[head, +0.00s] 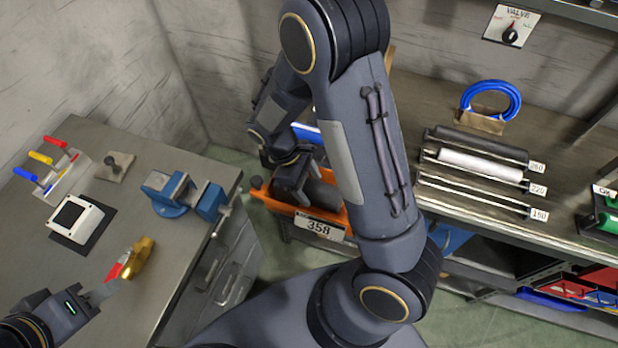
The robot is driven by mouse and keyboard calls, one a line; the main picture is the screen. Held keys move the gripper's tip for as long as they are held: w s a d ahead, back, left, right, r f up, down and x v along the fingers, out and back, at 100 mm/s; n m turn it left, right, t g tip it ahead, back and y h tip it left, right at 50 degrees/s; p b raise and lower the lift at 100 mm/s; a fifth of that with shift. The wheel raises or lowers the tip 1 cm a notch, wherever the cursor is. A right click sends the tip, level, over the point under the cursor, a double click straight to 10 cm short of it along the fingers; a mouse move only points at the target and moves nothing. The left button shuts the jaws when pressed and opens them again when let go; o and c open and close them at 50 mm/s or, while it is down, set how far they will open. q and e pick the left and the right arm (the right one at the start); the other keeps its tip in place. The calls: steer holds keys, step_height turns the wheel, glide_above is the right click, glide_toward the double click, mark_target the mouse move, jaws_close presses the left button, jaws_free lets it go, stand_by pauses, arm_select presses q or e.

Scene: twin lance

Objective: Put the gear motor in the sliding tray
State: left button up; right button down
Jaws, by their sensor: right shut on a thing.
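An orange tray (348,216) with a "358" label stands between the workbench and the shelf unit; I take it to be the sliding tray. A dark grey cylindrical thing (322,194), apparently the gear motor, shows at the tray's opening, low between its walls. My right gripper (300,186) reaches down there and is shut on it. My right arm hides part of the tray, and I cannot tell whether the motor touches its floor. My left gripper (108,290) is low over the workbench, close to a brass piece with a red part (140,260); its finger gap is unclear.
The right shelf unit holds rollers (480,164) and a blue ring (490,84).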

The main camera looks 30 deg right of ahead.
steer(key=shift+f, duration=0.1)
steer(key=shift+c, duration=1.6)
jaws_free()
